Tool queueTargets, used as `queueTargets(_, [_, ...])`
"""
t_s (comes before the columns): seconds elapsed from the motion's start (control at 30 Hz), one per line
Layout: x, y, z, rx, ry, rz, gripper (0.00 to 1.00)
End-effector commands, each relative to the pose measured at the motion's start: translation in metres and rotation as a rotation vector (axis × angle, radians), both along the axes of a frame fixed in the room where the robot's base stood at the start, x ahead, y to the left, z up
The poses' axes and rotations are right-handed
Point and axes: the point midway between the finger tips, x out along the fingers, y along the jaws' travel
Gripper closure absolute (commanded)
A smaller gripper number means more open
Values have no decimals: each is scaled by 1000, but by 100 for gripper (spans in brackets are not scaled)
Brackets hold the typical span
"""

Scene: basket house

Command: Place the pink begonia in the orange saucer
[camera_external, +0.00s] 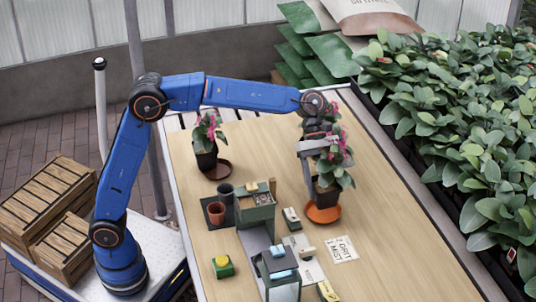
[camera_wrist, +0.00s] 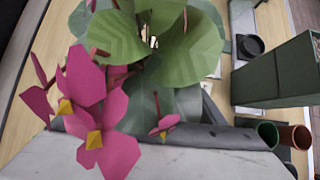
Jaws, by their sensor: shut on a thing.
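My gripper (camera_external: 318,147) is shut on a pink begonia (camera_external: 341,157) with green leaves and a dark pot. The plant is upright, and its pot overlaps the orange saucer (camera_external: 323,216) on the wooden table. I cannot tell whether the pot touches the saucer or hangs just above it. In the wrist view, the begonia's pink flowers (camera_wrist: 90,110) and broad leaves fill the left and middle and hide the pot; the saucer cannot be made out there.
Another pink-flowered plant (camera_external: 207,138) stands by a brown saucer (camera_external: 216,172) at the back left. Small pots (camera_external: 216,211), a green box (camera_external: 255,210), a lantern (camera_external: 279,270) and a paper sign (camera_external: 341,249) lie nearer. Dense plants (camera_external: 455,110) line the right side.

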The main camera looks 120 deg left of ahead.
Motion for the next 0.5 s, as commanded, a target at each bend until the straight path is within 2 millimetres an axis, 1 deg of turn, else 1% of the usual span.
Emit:
queueTargets(0.27, [0,0,-19,0,0,1,69])
queueTargets(0.4, [0,0,-37,-2,0,0,69])
queueTargets(0.5, [0,0,-46,1,-1,1,69])
